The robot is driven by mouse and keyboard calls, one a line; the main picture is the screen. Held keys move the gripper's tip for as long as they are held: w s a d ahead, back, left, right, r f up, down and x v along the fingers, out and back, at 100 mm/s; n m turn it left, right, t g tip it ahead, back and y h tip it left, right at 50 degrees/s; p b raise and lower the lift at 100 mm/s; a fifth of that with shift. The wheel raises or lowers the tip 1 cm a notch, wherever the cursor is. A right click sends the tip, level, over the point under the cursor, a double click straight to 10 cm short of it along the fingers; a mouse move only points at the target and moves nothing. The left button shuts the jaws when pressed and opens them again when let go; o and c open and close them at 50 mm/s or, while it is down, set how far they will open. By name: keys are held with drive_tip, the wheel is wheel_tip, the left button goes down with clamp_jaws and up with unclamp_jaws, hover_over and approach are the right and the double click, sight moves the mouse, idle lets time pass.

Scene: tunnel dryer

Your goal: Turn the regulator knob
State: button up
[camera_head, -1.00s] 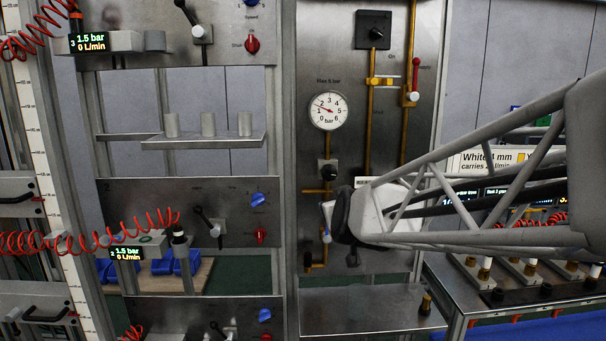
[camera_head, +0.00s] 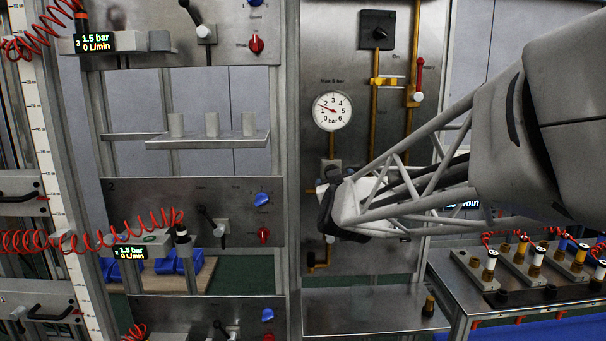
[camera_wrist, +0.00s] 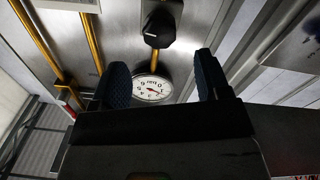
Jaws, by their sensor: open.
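The regulator knob (camera_wrist: 160,25) is black with a pale mark and sits on a grey body on the steel panel. In the head view its black front (camera_head: 331,173) shows just above my gripper and is partly hidden. My gripper (camera_wrist: 162,60) is open and empty. In the wrist view the knob appears beyond the fingertips, roughly midway between them, with no contact visible. The round white pressure gauge (camera_head: 332,111) is above the knob in the head view, its needle between 1 and 2. It also shows between my fingers in the wrist view (camera_wrist: 152,90).
Yellow pipes (camera_head: 373,110) run up the panel right of the gauge. A red-handled valve (camera_head: 419,75) and a black square knob plate (camera_head: 377,30) are higher up. A steel shelf (camera_head: 365,312) lies below. A fitting bench (camera_head: 470,285) stands at the lower right.

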drive_tip(key=shift+w+d, duration=0.1)
drive_tip(key=shift+w, duration=3.6)
drive_tip(key=c, duration=0.9)
drive_tip(key=shift+c, duration=0.2)
drive_tip(key=shift+m, duration=2.8)
